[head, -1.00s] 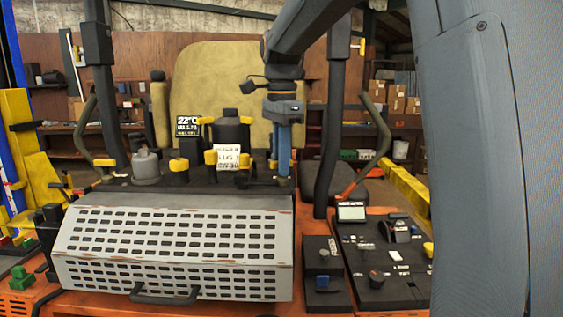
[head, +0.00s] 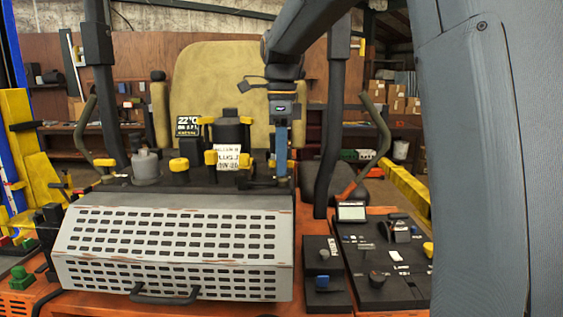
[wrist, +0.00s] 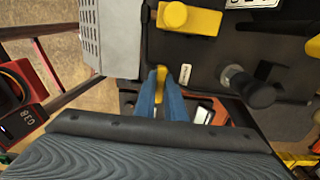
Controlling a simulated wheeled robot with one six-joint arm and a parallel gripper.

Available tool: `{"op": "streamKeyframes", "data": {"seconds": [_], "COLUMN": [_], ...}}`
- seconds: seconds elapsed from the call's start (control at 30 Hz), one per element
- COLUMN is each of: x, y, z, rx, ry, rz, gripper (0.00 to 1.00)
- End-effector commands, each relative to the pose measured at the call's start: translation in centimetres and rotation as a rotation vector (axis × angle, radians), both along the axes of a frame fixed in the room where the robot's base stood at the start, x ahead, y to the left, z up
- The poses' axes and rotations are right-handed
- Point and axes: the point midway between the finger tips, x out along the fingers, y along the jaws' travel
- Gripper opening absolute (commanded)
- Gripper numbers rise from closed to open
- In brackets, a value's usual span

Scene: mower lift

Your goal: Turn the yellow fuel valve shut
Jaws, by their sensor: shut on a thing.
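The yellow fuel valve handle (wrist: 160,84) is a narrow yellow piece between my blue fingers in the wrist view. My gripper (wrist: 165,80) is shut on it, with a finger on each side. In the head view my gripper (head: 282,172) points straight down at the right end of the dark engine deck. Yellow (head: 291,163) shows on both sides of the fingers there. The fingers hide part of the handle, and the valve's body below it is hidden.
A perforated grey guard (head: 175,245) lies in front of the deck. A yellow-capped block (wrist: 188,19) and a dark knob (wrist: 260,94) are near the fingers in the wrist view. A dark upright post (head: 337,120) stands just right of my gripper. A control panel (head: 385,265) lies further right.

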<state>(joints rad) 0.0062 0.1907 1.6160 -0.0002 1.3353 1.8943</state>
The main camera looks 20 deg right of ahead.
Motion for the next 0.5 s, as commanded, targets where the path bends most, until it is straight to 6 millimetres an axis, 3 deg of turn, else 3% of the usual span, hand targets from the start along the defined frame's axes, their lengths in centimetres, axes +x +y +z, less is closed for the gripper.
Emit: {"op": "streamKeyframes", "data": {"seconds": [0.27,0.3,0.37,0.5], "x": [0.07,0.06,0.06,0.04], "y": [0.04,0.03,0.03,0.02], "z": [0.20,0.20,0.18,0.11], "rx": [0.001,0.001,0.001,0.000], "ry": [-0.004,-0.004,-0.004,-0.002], "rz": [-0.001,-0.001,-0.001,0.000], "gripper": [0.00,0.15,0.25,0.29]}}
